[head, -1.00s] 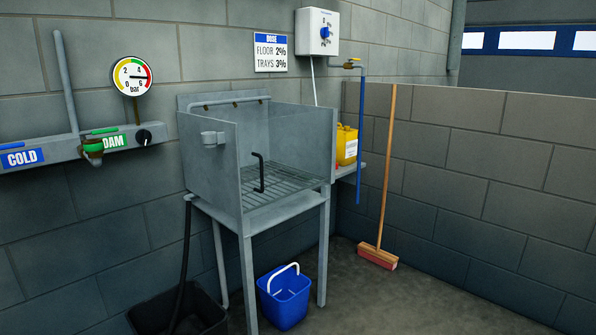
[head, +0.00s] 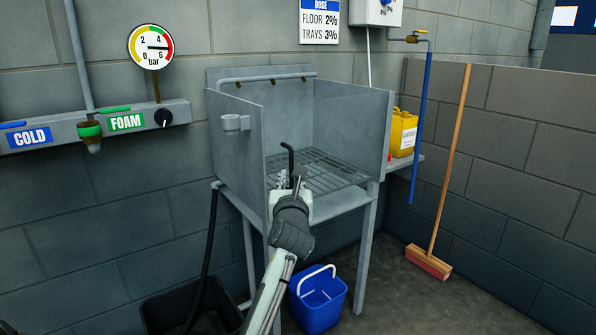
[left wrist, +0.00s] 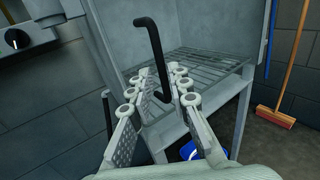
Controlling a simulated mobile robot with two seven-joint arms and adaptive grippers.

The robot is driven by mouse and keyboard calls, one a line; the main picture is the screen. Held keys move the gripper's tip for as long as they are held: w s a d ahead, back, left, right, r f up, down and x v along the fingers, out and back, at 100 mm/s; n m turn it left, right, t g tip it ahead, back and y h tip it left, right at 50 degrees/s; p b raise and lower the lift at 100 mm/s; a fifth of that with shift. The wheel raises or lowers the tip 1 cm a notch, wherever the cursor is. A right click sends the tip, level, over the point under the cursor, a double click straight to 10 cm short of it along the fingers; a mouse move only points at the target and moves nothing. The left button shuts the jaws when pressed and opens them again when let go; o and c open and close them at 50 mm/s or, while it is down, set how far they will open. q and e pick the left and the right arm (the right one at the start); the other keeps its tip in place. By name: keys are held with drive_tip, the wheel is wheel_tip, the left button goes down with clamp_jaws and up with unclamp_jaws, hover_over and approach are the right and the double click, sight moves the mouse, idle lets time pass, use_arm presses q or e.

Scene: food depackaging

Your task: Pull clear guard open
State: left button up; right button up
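The black bent handle (head: 289,158) stands at the front of the grey metal wash booth (head: 237,150). The clear guard itself is hard to make out; the handle looks as if it hangs in front of the opening. My left gripper (head: 291,183) reaches up to the handle from below and hides its lower part in the head view. In the left wrist view my left gripper (left wrist: 160,82) is open, with its fingers on either side of the black handle (left wrist: 157,58) and gaps visible between. My right gripper is not in view.
A blue bucket (head: 318,305) and a black tub (head: 165,312) stand on the floor below the booth. A yellow canister (head: 402,133) sits on the right side shelf. A broom (head: 447,170) leans on the right wall. A foam and cold pipe rail (head: 60,134) runs along the left wall.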

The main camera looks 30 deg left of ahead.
sight(291, 172)
use_arm(q)
drive_tip(key=x, duration=0.5)
drive_tip(key=shift+d+f, duration=0.1)
drive_tip(key=shift+c, duration=0.2)
clamp_jaws()
